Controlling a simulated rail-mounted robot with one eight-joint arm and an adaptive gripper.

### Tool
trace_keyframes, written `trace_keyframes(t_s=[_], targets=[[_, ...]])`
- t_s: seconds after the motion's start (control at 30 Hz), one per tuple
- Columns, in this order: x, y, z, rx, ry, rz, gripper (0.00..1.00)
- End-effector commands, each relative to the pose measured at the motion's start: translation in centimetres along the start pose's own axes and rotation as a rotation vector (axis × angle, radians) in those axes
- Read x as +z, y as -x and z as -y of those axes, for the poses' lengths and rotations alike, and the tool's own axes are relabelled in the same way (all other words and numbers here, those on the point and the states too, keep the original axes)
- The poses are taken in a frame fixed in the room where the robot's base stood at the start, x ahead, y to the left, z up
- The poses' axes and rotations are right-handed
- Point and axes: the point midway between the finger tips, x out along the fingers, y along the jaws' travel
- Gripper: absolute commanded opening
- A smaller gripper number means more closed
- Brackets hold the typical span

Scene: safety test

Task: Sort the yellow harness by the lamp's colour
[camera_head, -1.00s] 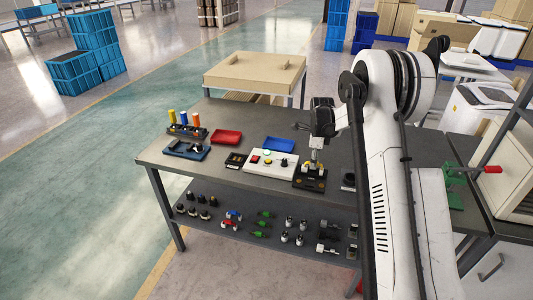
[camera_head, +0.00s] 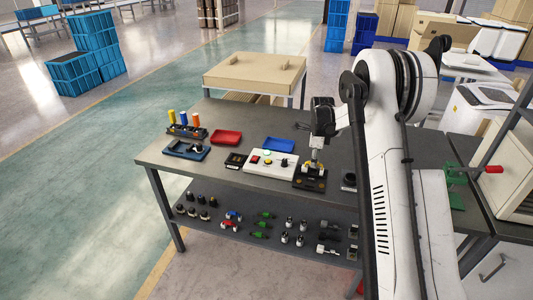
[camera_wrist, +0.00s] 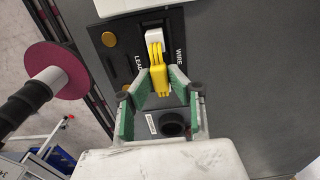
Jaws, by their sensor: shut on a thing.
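The yellow harness (camera_wrist: 158,76) shows in the wrist view, with a white end on its far side. My gripper (camera_wrist: 160,82) is shut on its yellow part. The harness lies over a black fixture (camera_wrist: 120,62) lettered "LEAD" and "WIRE"; I cannot tell whether it is seated in it. In the head view my gripper (camera_head: 315,166) is low over the black fixture (camera_head: 309,184). A white panel (camera_head: 257,170) beside it carries a small green-looking lamp (camera_head: 267,153) and coloured buttons. A red tray (camera_head: 227,137) and a blue tray (camera_head: 279,144) lie behind, both looking empty.
A dark blue holder (camera_head: 178,153) and a rack with coloured cylinders (camera_head: 186,131) stand at the table's left. A small black box (camera_head: 236,160) sits left of the panel. The shelf below holds several small parts.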

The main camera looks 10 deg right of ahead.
Motion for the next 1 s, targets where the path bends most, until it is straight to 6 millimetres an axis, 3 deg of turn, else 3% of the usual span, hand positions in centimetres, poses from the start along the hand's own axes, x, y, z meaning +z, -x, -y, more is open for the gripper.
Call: trace_keyframes(t_s=[1.0], targets=[[0.0, 6.4, 0.0, 0.0, 0.0, 0.0, 0.0]])
